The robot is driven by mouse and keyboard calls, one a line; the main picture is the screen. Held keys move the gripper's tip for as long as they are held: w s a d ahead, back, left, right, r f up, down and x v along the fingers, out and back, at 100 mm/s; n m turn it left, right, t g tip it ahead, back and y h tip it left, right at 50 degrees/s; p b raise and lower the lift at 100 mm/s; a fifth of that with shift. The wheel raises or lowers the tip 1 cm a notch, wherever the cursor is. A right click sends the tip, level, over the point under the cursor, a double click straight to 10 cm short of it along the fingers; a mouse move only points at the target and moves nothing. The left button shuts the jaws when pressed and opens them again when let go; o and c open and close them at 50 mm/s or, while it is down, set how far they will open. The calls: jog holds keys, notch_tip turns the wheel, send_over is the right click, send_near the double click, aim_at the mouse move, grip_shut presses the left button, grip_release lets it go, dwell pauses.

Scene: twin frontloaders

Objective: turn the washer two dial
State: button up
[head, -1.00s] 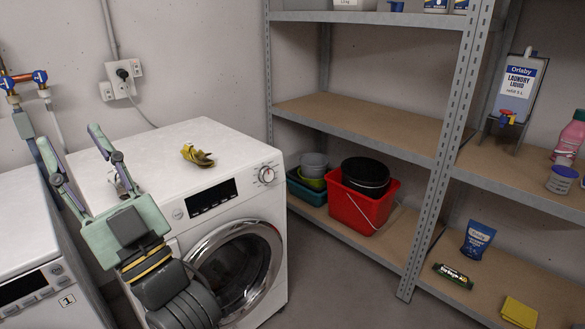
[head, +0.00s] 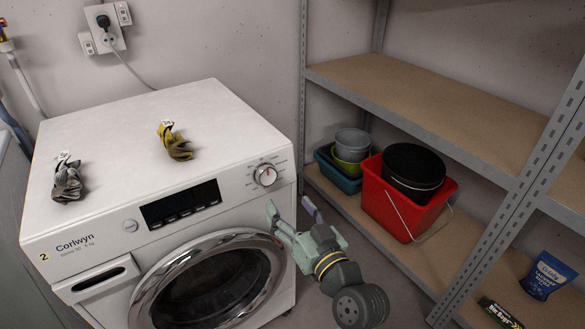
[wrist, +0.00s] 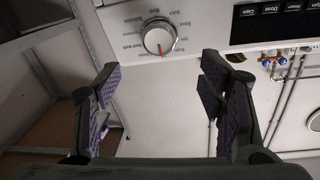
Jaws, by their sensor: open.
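Washer two (head: 225,119) is white, with a yellow "2" label and the name Corlwyn on its front. Its round silver dial (head: 265,175) sits at the upper right of the front panel, with a red mark near its top. My gripper (head: 290,209) is open and empty, below and right of the dial, near the washer's right front corner. In the wrist view the dial (wrist: 159,36) appears upside down, its red mark pointing down. It shows beyond the open fingertips (wrist: 161,76), centred between them and apart from both.
A grey glove (head: 68,180) and a yellow glove (head: 174,142) lie on the washer top. The round door (head: 274,279) is closed below the panel. Right of the washer, a shelf rack (head: 400,100) holds a red bucket (head: 378,205) and other tubs, close to my arm.

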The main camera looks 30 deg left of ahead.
aim_at(268, 178)
jog(key=x, duration=0.9)
jog(key=shift+w+a, duration=0.15)
jog(key=shift+a, duration=0.15)
jog(key=shift+w+a, duration=0.3)
jog(key=shift+a, duration=0.15)
jog(key=shift+c, duration=0.5)
jog(key=c, duration=1.1)
